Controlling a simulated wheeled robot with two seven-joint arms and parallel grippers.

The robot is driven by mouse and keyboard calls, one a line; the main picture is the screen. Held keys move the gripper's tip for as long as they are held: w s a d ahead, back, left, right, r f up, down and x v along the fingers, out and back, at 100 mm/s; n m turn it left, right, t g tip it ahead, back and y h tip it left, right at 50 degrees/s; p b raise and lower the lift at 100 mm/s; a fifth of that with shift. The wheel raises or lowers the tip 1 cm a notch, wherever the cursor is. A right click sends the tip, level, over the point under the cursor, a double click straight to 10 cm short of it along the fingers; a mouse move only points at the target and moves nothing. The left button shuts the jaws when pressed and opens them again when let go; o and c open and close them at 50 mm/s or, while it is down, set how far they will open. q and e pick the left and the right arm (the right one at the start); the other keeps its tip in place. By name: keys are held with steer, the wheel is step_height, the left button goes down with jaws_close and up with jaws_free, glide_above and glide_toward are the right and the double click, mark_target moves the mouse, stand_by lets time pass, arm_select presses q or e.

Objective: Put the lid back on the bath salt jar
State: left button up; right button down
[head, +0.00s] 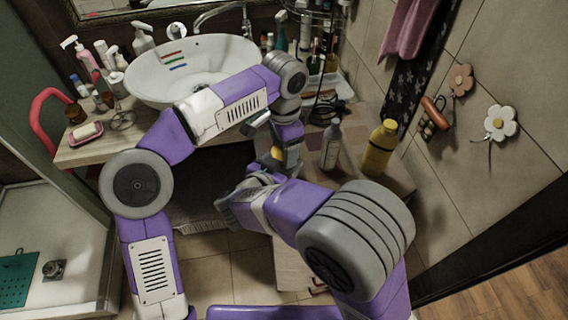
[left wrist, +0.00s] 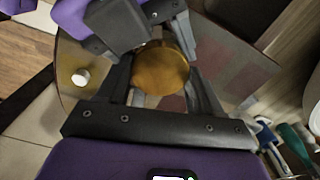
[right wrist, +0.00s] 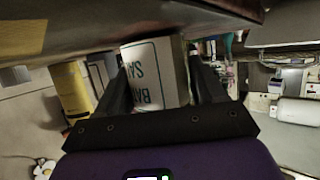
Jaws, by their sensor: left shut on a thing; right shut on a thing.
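The amber round lid (left wrist: 160,68) is between the fingers of my left gripper (head: 281,148), which is shut on it. A small amber patch of it (head: 277,153) shows in the head view. The white bath salt jar (right wrist: 155,72) with blue-green lettering is between the fingers of my right gripper (head: 248,188), which is shut on it in the right wrist view. The jar is hidden in the head view by my arms. The two grippers are close together, left above right. Whether the lid touches the jar's rim cannot be told.
A grey bottle (head: 331,145) and a yellow bottle (head: 379,149) stand on the counter just right of my grippers. The white basin (head: 190,78) is behind my left arm. Toiletries crowd the counter at left and back. A soap dish (head: 87,132) sits at front left.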

stand_by(0.3)
arm_select(q)
steer(key=o, duration=1.2)
steer(key=shift+r, duration=2.25)
